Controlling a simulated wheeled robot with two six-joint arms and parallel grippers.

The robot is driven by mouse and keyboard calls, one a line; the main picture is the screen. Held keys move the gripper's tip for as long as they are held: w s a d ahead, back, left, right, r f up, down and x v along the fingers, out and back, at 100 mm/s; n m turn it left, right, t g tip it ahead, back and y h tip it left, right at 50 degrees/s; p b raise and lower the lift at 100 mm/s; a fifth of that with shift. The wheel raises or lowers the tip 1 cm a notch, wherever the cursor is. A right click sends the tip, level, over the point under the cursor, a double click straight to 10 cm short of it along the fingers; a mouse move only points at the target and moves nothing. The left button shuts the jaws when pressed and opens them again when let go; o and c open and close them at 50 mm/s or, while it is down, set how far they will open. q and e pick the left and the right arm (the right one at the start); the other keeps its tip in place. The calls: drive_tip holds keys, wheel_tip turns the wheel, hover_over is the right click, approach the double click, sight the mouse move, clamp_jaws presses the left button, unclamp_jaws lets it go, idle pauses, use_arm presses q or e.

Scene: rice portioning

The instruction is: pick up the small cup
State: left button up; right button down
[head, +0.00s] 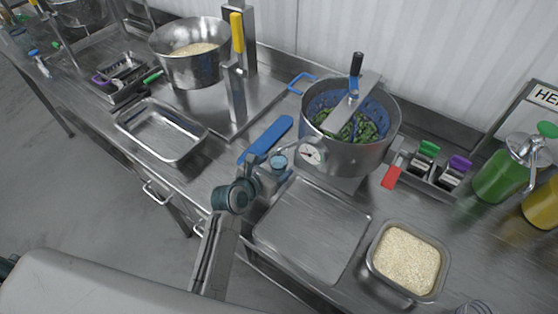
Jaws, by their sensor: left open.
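I cannot make out a small cup for certain in the head view. My left arm comes up from the bottom, and its gripper (270,172) is over the counter's front edge, between the empty steel pan and a flat grey tray (312,228). The gripper is open; its fingertips are hard to tell from the dark wrist parts. A long blue bar (266,139) lies just beyond it; I cannot tell whether they touch. My right gripper is out of view.
A steel pot (369,150) with green leaves and a dial stands beyond the tray. A pan of grain (408,262) is at right. An empty steel pan (161,130) and a grain pot (189,72) are at left. Green (497,181) and yellow bottles (542,207) stand far right.

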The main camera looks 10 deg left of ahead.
sight(282, 160)
use_arm(q)
drive_tip(key=shift+p+x, duration=0.35)
drive_tip(key=shift+x, duration=1.45)
drive_tip(key=shift+a+r, duration=0.1)
drive_tip(key=c, duration=1.1)
